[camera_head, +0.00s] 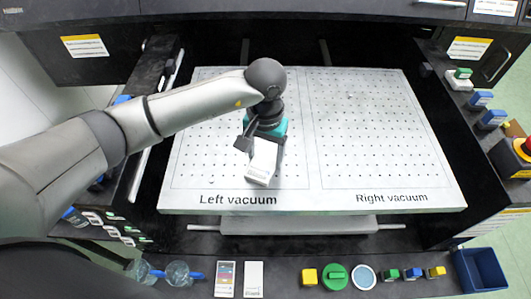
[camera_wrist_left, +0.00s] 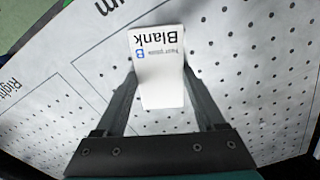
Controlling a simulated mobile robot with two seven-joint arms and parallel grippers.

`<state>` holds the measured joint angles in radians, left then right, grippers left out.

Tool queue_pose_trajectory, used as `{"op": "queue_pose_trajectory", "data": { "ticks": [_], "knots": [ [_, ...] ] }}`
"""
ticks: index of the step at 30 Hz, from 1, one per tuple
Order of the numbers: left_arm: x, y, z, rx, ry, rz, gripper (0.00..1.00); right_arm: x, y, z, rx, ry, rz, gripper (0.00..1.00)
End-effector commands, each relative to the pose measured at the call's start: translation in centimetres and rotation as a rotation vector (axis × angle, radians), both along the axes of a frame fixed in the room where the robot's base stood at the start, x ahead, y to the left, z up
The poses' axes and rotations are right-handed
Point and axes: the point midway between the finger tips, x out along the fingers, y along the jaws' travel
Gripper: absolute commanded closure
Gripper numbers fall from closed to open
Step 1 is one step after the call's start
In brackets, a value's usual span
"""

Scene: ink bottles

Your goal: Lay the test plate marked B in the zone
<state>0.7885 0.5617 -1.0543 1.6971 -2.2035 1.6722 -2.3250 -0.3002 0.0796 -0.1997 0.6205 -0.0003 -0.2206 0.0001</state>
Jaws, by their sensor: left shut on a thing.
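My left gripper (camera_head: 262,158) is shut on a white test plate (camera_head: 262,168). In the left wrist view the plate (camera_wrist_left: 160,75) reads "Blank" and carries a blue B, and it sits between the two dark fingers of the gripper (camera_wrist_left: 160,90). The plate is over the front part of the outlined Left vacuum zone (camera_head: 205,150) on the white perforated table. I cannot tell whether the plate touches the surface. The Right vacuum zone (camera_head: 370,150) is bare. My right gripper is not in view.
The front ledge holds glass bottles (camera_head: 178,273), a colour chart card (camera_head: 225,279), a white card (camera_head: 253,279), a yellow block (camera_head: 309,276), a green round item (camera_head: 336,277) and a round dish (camera_head: 363,277). A blue bin (camera_head: 480,270) stands at the front right.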

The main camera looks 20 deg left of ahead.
Motion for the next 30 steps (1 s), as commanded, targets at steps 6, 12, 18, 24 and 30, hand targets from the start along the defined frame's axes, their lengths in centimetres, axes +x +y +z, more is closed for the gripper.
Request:
{"op": "queue_pose_trajectory", "data": {
  "ticks": [6, 12, 18, 24, 30],
  "knots": [
    [0.08, -0.05, 0.07, -0.001, -0.003, 0.0, 0.88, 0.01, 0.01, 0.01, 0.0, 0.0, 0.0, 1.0],
    [0.07, -0.01, -0.3, -0.001, -0.002, 0.0, 0.25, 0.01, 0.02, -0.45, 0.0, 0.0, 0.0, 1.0],
    [0.06, -0.02, -0.24, -0.001, -0.002, 0.0, 0.03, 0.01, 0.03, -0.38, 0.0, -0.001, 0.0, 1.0],
    [0.05, -0.03, -0.24, -0.001, -0.002, 0.0, 0.0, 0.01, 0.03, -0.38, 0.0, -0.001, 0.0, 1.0],
    [0.02, -0.04, 0.25, -0.001, -0.001, 0.0, 0.0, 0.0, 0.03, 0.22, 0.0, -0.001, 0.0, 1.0]
  ]
}}
